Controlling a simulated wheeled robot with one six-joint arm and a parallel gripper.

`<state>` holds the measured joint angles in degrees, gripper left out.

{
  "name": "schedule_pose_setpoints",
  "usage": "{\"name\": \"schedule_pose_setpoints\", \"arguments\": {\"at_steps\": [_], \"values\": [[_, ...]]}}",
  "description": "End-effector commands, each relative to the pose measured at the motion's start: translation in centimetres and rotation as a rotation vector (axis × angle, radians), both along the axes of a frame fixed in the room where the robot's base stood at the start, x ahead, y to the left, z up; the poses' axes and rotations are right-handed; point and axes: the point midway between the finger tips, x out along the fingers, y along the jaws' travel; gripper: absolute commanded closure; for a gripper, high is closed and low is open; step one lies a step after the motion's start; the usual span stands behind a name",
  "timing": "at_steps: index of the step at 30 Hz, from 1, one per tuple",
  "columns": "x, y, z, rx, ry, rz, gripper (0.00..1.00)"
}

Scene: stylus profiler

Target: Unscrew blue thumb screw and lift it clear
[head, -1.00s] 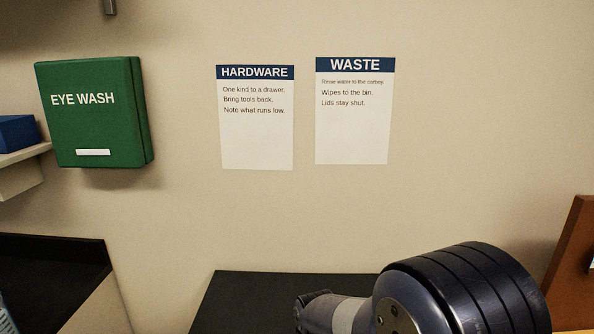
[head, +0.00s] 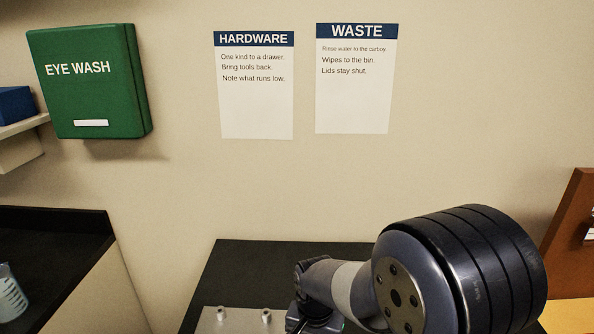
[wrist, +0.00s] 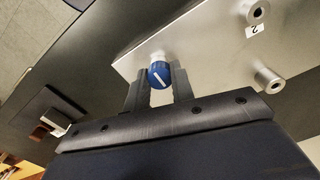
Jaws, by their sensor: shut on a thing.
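The blue thumb screw (wrist: 159,75) shows in the wrist view, a round knob with a white line on its face. It is between the two fingers of my gripper (wrist: 156,82), which is shut on it. A pale post shows just behind the screw, over the edge of the light metal plate (wrist: 205,45); I cannot tell whether the screw is still engaged there. In the head view the plate (head: 238,324) shows at the bottom edge, and my arm hides the screw and the fingers.
Two bare posts (wrist: 268,80) stand on the plate, one near a label marked "2" (wrist: 255,30). The plate is on a dark bench (head: 240,275). A brown board (head: 570,235) stands at the right. A beaker (head: 10,295) is on the left counter.

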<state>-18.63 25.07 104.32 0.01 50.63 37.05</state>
Motion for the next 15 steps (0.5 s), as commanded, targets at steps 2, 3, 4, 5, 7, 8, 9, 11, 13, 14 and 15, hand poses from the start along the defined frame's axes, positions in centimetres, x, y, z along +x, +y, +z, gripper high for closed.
{"name": "schedule_pose_setpoints", "arguments": {"at_steps": [2, 3, 4, 5, 7, 8, 9, 11, 13, 14, 15], "values": [[0.00, 0.00, 0.18, 0.000, 0.000, -0.001, 1.00], [0.00, 0.00, 0.26, 0.000, 0.000, -0.001, 1.00], [0.00, 0.00, 0.32, 0.000, 0.000, -0.001, 1.00], [0.00, 0.00, 0.38, 0.000, 0.000, -0.001, 1.00], [-0.01, 0.00, 0.53, 0.000, 0.000, -0.001, 1.00], [-0.01, 0.00, 0.59, 0.000, 0.000, -0.002, 1.00], [0.00, 0.00, 0.68, 0.000, 0.000, -0.002, 1.00], [0.00, 0.00, 0.80, 0.000, 0.000, -0.002, 1.00], [0.00, 0.00, 0.95, 0.000, 0.000, -0.002, 1.00], [0.00, 0.00, 1.01, 0.000, 0.000, -0.002, 1.00], [0.00, 0.00, 1.08, 0.000, 0.000, -0.002, 1.00]]}}
